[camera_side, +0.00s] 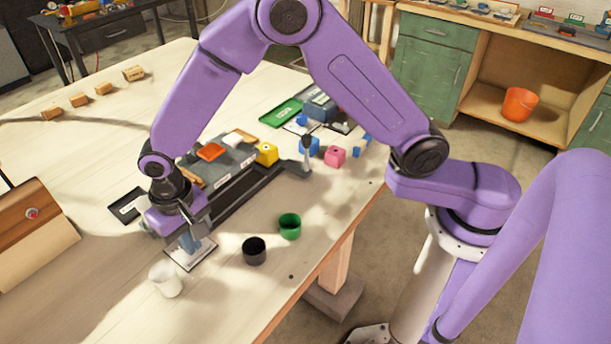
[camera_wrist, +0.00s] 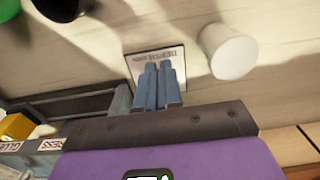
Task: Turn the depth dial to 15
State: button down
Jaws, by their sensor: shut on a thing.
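My gripper (camera_side: 190,248) points down at the depth dial's white plate (camera_side: 205,253) near the front of the workbench. In the wrist view, the plate (camera_wrist: 136,68) carries dark lettering that seems to read DEPTH. My gripper's blue fingers (camera_wrist: 158,70) are close together over the plate's middle, shut on the depth dial. The fingers hide the dial itself. Its pointer and scale numbers cannot be read in either view.
A white cup (camera_side: 165,280) stands close to the plate; in the wrist view the cup (camera_wrist: 232,55) is at its upper right. A black cup (camera_side: 254,251) and green cup (camera_side: 289,227) stand nearby. The grey glue press (camera_side: 240,195) lies behind my gripper.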

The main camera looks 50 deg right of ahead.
jog(key=shift+w+d+f, duration=0.15)
jog(key=shift+d+f, duration=0.3)
jog(key=shift+f, duration=0.05)
jog(key=shift+d, duration=0.5)
jog(key=shift+s, duration=0.35)
dwell(0.3)
jog(key=shift+a+r, duration=0.1)
notch_tip(320, 180, up, 6)
jog(key=shift+a, duration=0.3)
dwell(0.3)
jog(key=shift+s, duration=0.1)
